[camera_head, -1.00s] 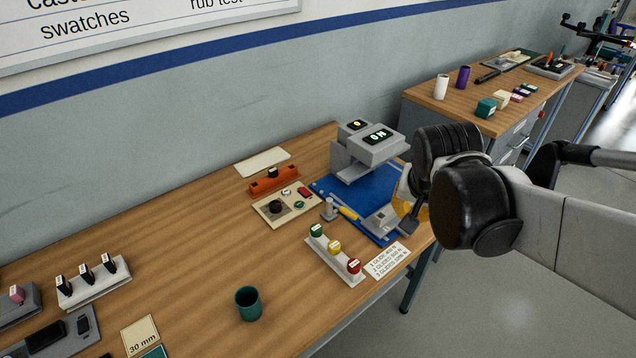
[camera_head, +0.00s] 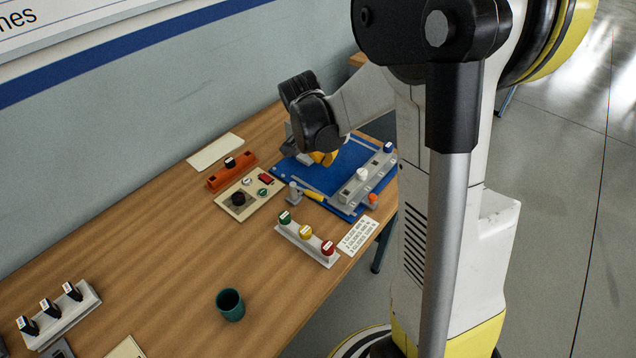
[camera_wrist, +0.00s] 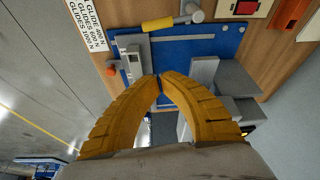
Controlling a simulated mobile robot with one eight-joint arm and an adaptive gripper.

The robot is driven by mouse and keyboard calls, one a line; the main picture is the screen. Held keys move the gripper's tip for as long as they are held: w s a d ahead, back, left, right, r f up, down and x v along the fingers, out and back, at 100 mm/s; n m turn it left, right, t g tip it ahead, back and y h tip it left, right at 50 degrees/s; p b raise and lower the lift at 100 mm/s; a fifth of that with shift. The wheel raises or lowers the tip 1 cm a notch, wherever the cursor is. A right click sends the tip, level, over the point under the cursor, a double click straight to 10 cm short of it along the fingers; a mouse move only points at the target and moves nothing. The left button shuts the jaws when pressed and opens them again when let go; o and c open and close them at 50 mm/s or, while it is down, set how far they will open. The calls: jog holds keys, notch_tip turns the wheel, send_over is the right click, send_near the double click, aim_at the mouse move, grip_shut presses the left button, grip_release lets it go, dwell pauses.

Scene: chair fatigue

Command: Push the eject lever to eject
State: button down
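A yellow-handled lever (camera_head: 313,194) lies by the front edge of the blue base plate (camera_head: 345,164), beside a small grey post. It also shows at the top of the wrist view (camera_wrist: 158,24). No label reading eject is legible, so I cannot tell whether this is the eject lever. My gripper (camera_head: 324,158) is over the rear part of the blue plate, apart from the yellow handle. In the wrist view the yellow fingers (camera_wrist: 160,77) meet at the tips with nothing between them. My wrist hides most of the grey machine (camera_wrist: 235,90) standing on the plate.
A grey rail (camera_head: 367,180) with white and blue knobs is on the plate's right side, an orange knob (camera_head: 373,199) near its end. In front are a button stand (camera_head: 306,243) and a printed card (camera_head: 357,236). A control panel (camera_head: 236,213) and green cup (camera_head: 230,304) stand left.

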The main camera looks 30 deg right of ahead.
aim_at(308, 192)
jog(key=shift+f, duration=0.1)
jog(key=b+x, duration=0.4)
jog(key=x, duration=0.6)
jog(key=shift+w+f, duration=0.15)
jog(key=shift+f, duration=0.1)
jog(key=s+a, duration=0.1)
jog(key=a+b, duration=0.1)
jog(key=a, duration=0.1)
jog(key=shift+s+a, duration=0.1)
jog(key=shift+s, duration=0.3)
jog(key=shift+s+a, duration=0.1)
jog(key=shift+a, duration=0.1)
